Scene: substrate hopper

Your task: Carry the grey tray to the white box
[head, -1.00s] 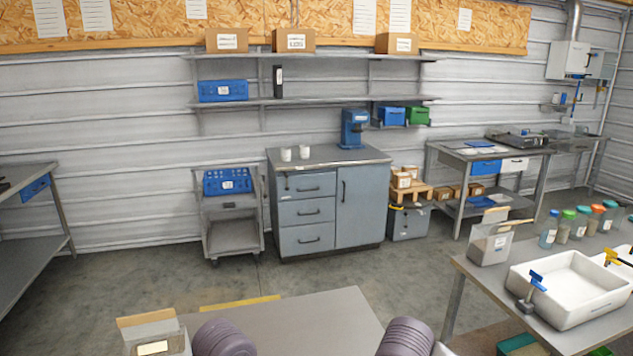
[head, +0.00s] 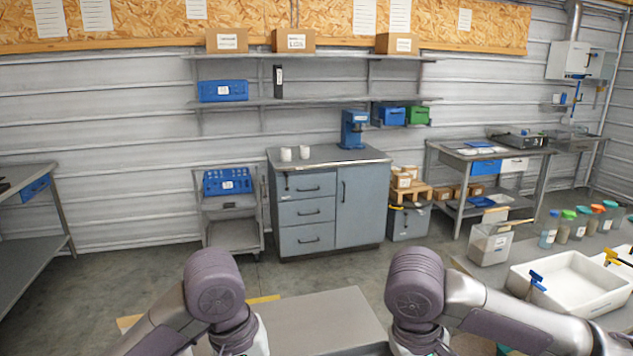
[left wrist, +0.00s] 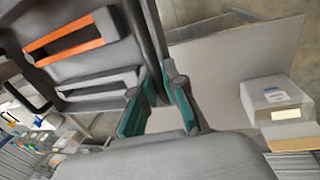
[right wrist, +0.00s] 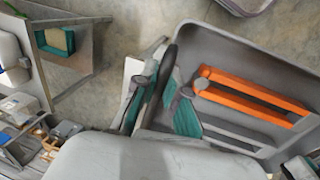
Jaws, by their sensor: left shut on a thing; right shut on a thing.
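The grey tray (left wrist: 65,70) has raised walls and holds orange bars and grey bars, seen in both wrist views; it also shows in the right wrist view (right wrist: 225,50). My left gripper (left wrist: 158,100) is shut on one side wall of the tray. My right gripper (right wrist: 160,98) is shut on the tray's opposite side wall. In the head view both grippers and most or all of the tray are out of the picture below. A whitish box with a label (left wrist: 275,100) stands on the table beside the tray; I cannot tell if it is the white box.
A grey table top (head: 320,310) lies ahead of me. A right-hand table bears a white basin (head: 565,280), a bin (head: 490,245) and several jars. A grey cabinet (head: 330,205) and a trolley (head: 232,235) stand at the back wall. Floor shows between.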

